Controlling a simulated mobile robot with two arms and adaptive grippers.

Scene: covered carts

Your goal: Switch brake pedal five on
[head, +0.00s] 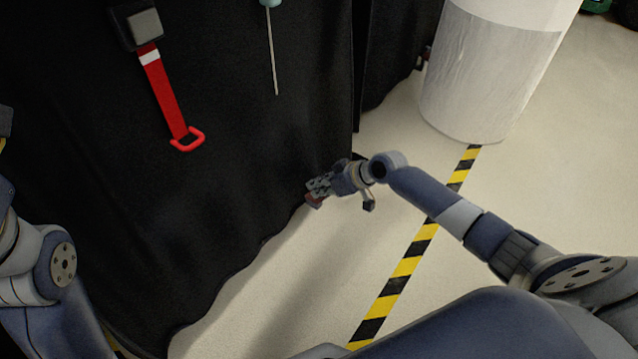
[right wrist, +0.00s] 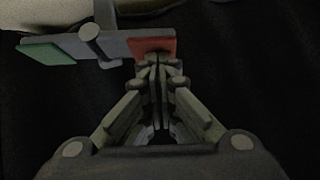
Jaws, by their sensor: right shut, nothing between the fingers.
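A brake pedal (right wrist: 122,43) shows in the right wrist view as a grey bar with a round pin, a green pad (right wrist: 46,53) at its left end and a red pad (right wrist: 152,46) at its right end. No number is visible on it. My right gripper (right wrist: 159,66) is shut and empty, its fingertips right at the red pad; whether they touch it I cannot tell. In the head view my right gripper (head: 319,187) is low beside the black cover's bottom edge, with a bit of the red pad below it, the rest hidden. My left gripper is out of view.
The black cart cover (head: 230,150) fills the left. A red strap (head: 165,90) and a thin rod with a teal handle (head: 272,45) hang in front of it. A wrapped white drum (head: 490,70) stands at upper right. Yellow-black tape (head: 407,265) crosses the open floor.

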